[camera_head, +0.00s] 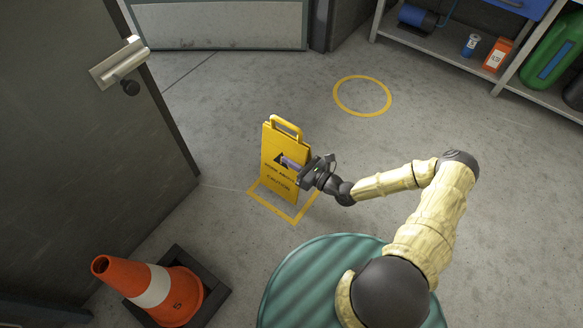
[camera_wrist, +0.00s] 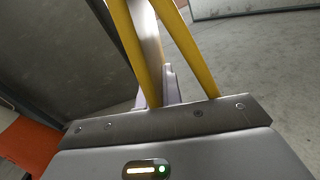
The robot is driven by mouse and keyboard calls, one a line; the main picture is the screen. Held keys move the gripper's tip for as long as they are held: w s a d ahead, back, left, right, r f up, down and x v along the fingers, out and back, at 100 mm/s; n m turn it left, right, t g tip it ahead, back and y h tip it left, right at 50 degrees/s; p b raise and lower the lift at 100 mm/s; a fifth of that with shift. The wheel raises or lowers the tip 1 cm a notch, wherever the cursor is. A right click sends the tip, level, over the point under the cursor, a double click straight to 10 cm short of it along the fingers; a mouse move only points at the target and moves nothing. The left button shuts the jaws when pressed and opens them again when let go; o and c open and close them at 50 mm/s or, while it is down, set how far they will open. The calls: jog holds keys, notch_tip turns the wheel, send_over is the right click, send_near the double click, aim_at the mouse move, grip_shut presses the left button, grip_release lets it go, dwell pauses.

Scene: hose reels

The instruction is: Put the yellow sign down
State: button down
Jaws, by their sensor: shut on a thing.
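The yellow sign (camera_head: 274,148) is a folding caution sign with a handle on top. In the head view it stands upright, or nearly so, over a yellow square outline (camera_head: 293,218) on the floor. I cannot tell whether its feet touch the floor. My gripper (camera_head: 292,163) is at the sign's right side, about mid-height, and is shut on it. In the wrist view the two yellow panels of the sign (camera_wrist: 193,50) spread apart beyond the jaws, and the gripper fingers (camera_wrist: 158,88) are at the left panel. The fingertips are partly hidden.
An orange cone (camera_head: 178,294) numbered 5 stands on a dark base at the lower left. A grey door (camera_head: 90,110) with a lever handle is at the left. A yellow circle (camera_head: 362,77) marks empty floor behind. Shelves (camera_head: 440,45) stand at the upper right.

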jog(key=shift+f+b, duration=1.45)
jog(key=shift+f, duration=0.5)
jog(key=c, duration=1.6)
grip_release()
jog(key=shift+o, duration=0.2)
jog(key=p+v, duration=0.5)
jog(key=v, duration=0.7)
jog(key=shift+s, duration=0.1)
